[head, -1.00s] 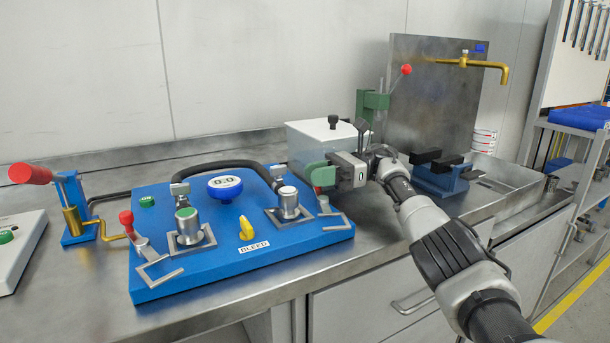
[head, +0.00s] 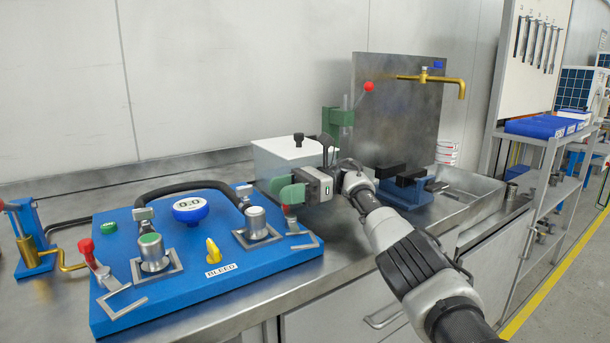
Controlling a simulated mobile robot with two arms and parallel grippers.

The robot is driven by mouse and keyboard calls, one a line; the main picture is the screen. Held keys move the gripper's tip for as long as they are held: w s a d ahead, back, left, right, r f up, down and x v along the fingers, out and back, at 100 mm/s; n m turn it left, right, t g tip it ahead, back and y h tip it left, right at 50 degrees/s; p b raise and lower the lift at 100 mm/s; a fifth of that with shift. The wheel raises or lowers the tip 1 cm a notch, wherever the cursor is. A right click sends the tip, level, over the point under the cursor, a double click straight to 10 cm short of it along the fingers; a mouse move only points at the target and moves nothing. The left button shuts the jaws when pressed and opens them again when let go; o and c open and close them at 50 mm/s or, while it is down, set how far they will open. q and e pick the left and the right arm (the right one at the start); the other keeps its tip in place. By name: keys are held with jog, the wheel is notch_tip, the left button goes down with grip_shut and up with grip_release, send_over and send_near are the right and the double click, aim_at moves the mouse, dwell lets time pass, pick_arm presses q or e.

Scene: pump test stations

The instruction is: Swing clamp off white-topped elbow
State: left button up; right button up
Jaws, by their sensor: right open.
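The white-topped elbow (head: 257,222) is a grey cylinder with a pale top on the right side of the blue test plate (head: 190,290). A square grey frame surrounds its base. A black hose runs from behind it to the green-topped elbow (head: 152,252). The red clamp handle (head: 287,210) stands just right of the white-topped elbow, its upper part partly hidden by my right gripper. My right gripper (head: 286,194) has green fingers, is open and is at this handle; whether it touches cannot be told. My left gripper is out of view.
A second red-handled clamp (head: 88,250) stands left of the green-topped elbow. A round gauge (head: 190,207) and yellow bleed knob (head: 213,251) sit between the elbows. A white-lidded box (head: 285,158) is behind my right gripper. A blue vise (head: 405,190) stands to the right.

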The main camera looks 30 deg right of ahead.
notch_tip(320, 180, up, 3)
jog(key=shift+r+p, duration=0.15)
jog(key=shift+p, duration=0.25)
jog(key=shift+s+d+r, duration=0.2)
jog(key=shift+s, duration=0.1)
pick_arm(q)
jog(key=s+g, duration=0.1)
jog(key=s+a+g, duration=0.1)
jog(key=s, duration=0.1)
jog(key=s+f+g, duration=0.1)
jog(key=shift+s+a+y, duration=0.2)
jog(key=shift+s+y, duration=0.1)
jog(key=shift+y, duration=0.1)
pick_arm(e)
jog(key=s+d+r, duration=0.6)
jog(key=s, duration=0.3)
jog(key=shift+r, duration=0.35)
jog(key=shift+d, duration=0.1)
